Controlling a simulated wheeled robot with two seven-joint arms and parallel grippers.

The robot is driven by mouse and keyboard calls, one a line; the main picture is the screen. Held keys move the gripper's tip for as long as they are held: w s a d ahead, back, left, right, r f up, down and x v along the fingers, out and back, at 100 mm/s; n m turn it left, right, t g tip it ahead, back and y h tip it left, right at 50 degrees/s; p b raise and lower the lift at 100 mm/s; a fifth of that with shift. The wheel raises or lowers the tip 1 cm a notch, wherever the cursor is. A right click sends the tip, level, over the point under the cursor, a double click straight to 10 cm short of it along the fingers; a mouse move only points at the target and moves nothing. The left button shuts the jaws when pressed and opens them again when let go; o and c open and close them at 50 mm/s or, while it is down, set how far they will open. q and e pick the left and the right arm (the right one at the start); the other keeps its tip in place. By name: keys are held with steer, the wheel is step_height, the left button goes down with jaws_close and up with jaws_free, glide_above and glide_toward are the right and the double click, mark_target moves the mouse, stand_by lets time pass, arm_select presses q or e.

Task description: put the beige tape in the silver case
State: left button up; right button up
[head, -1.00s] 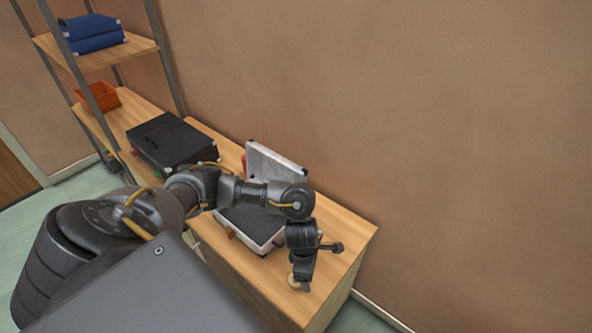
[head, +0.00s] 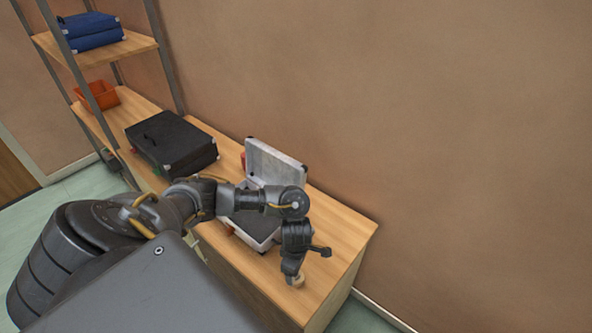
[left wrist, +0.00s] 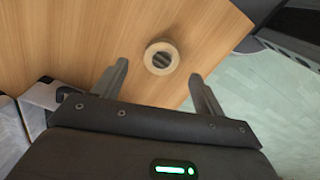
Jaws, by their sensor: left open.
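The beige tape (left wrist: 151,60) is a small ring lying flat on the wooden bench top. In the left wrist view it lies just beyond and between the two open fingertips of my left gripper (left wrist: 158,72). In the head view the tape (head: 298,281) is partly visible at the fingertips of my left gripper (head: 291,277). The silver case (head: 276,162) stands open on the bench, its lid raised toward the wall. Its dark-lined base is partly hidden by my left arm. A corner of the case also shows at the left edge of the left wrist view. My right gripper is out of view.
A closed black case (head: 172,143) lies on the bench left of the silver case. A red object (head: 243,160) sits beside the silver lid. An orange bin (head: 97,96) and blue cases (head: 92,30) are on the shelving. The bench's right end (head: 350,235) is clear.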

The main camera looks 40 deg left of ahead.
arm_select(q)
steer(key=shift+d+f+p, duration=0.1)
steer(key=shift+f+p, duration=0.25)
steer(key=shift+f, duration=2)
steer(key=c, duration=1.1)
steer(key=shift+r, duration=0.1)
steer(key=shift+r, duration=0.4)
step_height(320, 180, up, 3)
steer(key=shift+f, duration=0.15)
steer(key=s+d+r+p, duration=0.1)
steer(key=s+d+r, duration=0.1)
steer(key=s+r, duration=0.1)
steer(key=s+d+r+p, duration=0.2)
steer(key=s+d+r, duration=0.1)
steer(key=s, duration=0.1)
steer(key=s+d+r+p, duration=0.1)
steer(key=s+d+r, duration=0.2)
steer(key=s, duration=0.1)
steer(key=shift+s+d+r+p, duration=0.1)
steer(key=shift+d+r+p, duration=0.1)
steer(key=shift+p, duration=0.1)
